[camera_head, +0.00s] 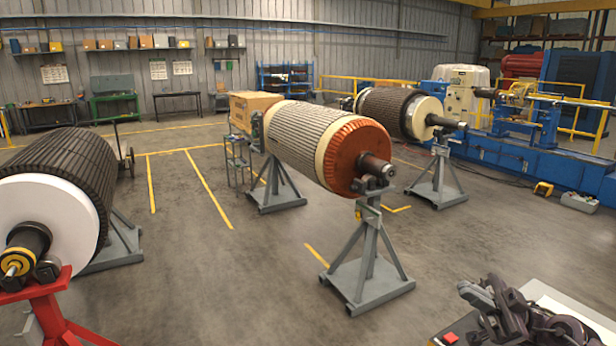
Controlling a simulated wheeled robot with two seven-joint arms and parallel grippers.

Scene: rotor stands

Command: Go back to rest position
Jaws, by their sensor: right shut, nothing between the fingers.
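My right gripper (482,297) is at the lower right corner, dark, folded in close with its arm. It is shut and appears empty, apart from the rotors and their stands. My left gripper is not in this view. The middle rotor (307,138) has a ribbed body and a copper-coloured end, and rests level on grey stands (370,265). A dark rotor with a white end disc (50,215) is at the left, partly cut off by the frame. Another rotor (385,108) stands behind the middle one.
A red stand (45,305) holds the left rotor's near end. A blue lathe-like machine (545,150) stands at the right. A small step ladder (237,160) is beside the middle rotor. The floor between the left and middle rotors is open, with yellow lines.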

